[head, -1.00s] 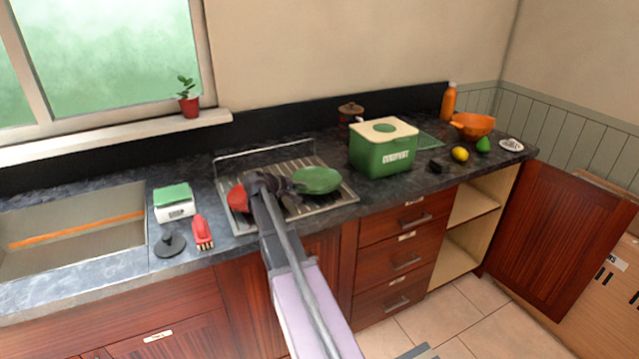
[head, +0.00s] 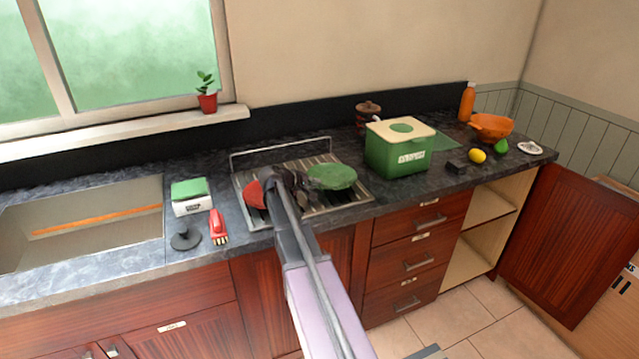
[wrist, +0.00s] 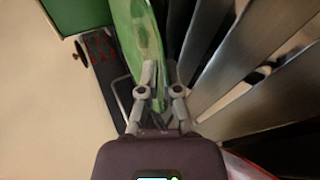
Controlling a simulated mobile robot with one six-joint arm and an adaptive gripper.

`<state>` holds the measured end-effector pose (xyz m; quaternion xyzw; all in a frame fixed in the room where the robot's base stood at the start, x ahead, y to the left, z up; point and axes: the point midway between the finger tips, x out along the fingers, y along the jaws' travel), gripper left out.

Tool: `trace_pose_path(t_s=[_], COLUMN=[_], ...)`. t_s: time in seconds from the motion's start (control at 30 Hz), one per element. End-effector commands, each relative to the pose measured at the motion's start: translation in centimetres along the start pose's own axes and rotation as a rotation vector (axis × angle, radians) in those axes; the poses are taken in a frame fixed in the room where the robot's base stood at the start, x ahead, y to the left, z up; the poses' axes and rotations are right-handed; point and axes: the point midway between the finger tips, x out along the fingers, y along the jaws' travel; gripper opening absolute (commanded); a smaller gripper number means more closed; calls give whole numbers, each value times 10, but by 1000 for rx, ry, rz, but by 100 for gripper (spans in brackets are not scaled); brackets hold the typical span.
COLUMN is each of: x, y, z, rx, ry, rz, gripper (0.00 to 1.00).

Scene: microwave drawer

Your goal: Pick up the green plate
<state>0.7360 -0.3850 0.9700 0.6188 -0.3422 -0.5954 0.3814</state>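The green plate (head: 332,177) stands tilted in the metal dish rack (head: 345,205) on the counter, its face showing in the head view. In the wrist view the plate (wrist: 136,30) runs down from the top, and its edge lies between my two fingers. My gripper (head: 308,184) is at the plate's left side in the head view. In the wrist view my gripper (wrist: 160,75) has its fingers close together on the plate's edge. The fingertips are partly hidden in the head view.
A red item (head: 255,194) sits in the rack left of my gripper. A green box with a cream lid (head: 397,150) stands close right of the rack. A red brush (head: 217,226) and a kitchen scale (head: 191,197) lie left, near the sink (head: 90,222).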

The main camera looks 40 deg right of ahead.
Motion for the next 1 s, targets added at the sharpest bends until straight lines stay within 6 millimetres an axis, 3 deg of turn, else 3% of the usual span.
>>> trace_pose_path(t_s=[0.3,0.7,1.0], x=[-15,-2,5], y=[28,39,48], z=[0,96,142], rx=[-1,0,0], ry=[0,-2,-1], rz=[1,1,1], gripper=[0,0,0])
